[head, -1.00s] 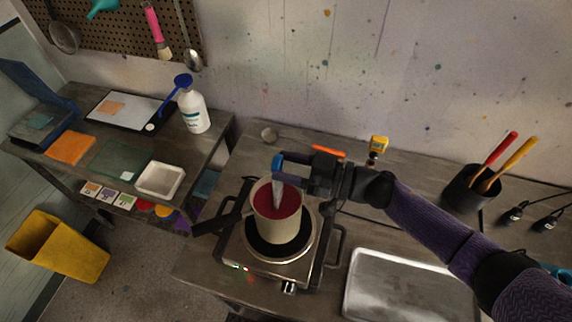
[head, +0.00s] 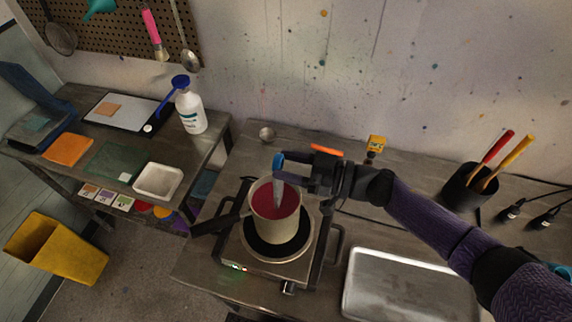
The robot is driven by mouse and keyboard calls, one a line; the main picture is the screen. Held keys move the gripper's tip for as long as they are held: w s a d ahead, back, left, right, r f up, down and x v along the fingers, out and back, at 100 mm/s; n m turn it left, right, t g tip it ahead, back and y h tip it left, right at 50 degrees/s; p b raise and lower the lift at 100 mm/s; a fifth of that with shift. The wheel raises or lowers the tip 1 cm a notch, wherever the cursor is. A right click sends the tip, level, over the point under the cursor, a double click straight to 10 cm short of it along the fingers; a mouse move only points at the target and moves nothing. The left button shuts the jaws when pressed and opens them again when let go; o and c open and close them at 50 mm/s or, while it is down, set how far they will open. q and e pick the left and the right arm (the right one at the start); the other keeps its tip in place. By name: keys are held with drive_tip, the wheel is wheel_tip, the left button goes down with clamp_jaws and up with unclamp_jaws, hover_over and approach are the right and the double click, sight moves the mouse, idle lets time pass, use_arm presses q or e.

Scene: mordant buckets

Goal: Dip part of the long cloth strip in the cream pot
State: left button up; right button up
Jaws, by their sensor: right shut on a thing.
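The cream pot (head: 275,225) stands on the hot plate (head: 262,262), its black handle pointing left, and holds dark red liquid (head: 288,203). My right gripper (head: 281,162) is above the pot's back rim, shut on the long cloth strip (head: 278,192). The pale strip hangs down from the fingers into the pot, and its lower end seems to meet the red liquid. How deep it goes is hidden. My left gripper is not in view.
A metal tray (head: 347,298) lies right of the hot plate. A black cup (head: 466,192) with red and yellow tools stands at the right. A white bottle (head: 191,112) and a white dish (head: 158,181) are on the left table. A yellow bin (head: 58,248) stands on the floor.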

drive_tip(key=shift+s+a+r+p, duration=0.1)
drive_tip(key=shift+s+a+p, duration=0.3)
drive_tip(key=shift+a, duration=0.3)
drive_tip(key=shift+w+d+b, duration=0.35)
drive_tip(key=shift+w+d, duration=0.05)
drive_tip(key=shift+d, duration=0.3)
drive_tip(key=shift+s+a+p, duration=0.3)
drive_tip(key=shift+a+p, duration=0.2)
drive_tip(key=shift+a, duration=0.1)
drive_tip(key=shift+w+d, duration=0.3)
drive_tip(key=shift+d, duration=0.35)
wheel_tip(320, 180, up, 7)
drive_tip(key=p, duration=0.6)
drive_tip(key=shift+p, duration=0.35)
idle(2.1)
